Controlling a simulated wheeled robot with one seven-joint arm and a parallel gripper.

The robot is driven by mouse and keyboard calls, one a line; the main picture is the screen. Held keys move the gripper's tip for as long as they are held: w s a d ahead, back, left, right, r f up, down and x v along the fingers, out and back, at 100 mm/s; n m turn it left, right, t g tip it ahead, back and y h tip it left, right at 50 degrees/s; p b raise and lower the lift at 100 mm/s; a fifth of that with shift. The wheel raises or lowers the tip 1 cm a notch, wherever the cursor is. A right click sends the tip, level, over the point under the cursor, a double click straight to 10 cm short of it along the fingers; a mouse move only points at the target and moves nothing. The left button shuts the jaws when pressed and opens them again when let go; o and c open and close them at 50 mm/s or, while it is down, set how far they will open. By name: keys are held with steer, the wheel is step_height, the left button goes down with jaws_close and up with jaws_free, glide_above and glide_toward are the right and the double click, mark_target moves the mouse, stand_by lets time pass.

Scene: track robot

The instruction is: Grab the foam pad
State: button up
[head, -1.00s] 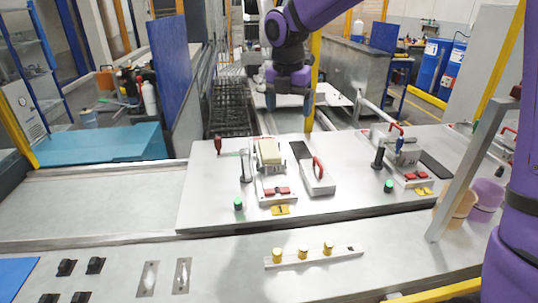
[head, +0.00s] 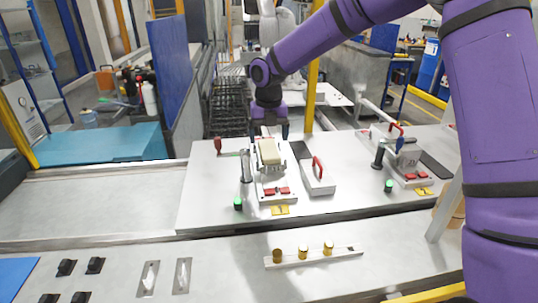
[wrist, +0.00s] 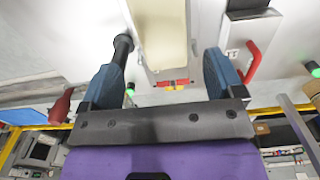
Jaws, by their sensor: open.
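The foam pad (head: 269,152) is a pale yellow block resting on a light metal fixture (head: 270,184) on the grey table. In the wrist view the foam pad (wrist: 161,28) runs into the top of the picture, lying between the lines of my two fingers. My gripper (head: 270,134) is above and just behind the pad in the head view, pointing down. In the wrist view my gripper (wrist: 163,78) has its two blue fingers wide apart with nothing between them.
A black-handled post (head: 245,166) stands close left of the pad, and a red-handled block (head: 317,176) sits to its right. A second fixture (head: 405,165) is further right. A strip with yellow knobs (head: 314,255) lies in front.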

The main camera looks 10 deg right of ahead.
mark_target(270, 151)
steer(key=shift+s+d+f, duration=0.1)
steer(key=shift+f, duration=1.2)
steer(key=shift+s+d+f, duration=0.1)
steer(key=shift+f, duration=1.15)
steer(key=c, duration=1)
steer(key=shift+w, duration=0.1)
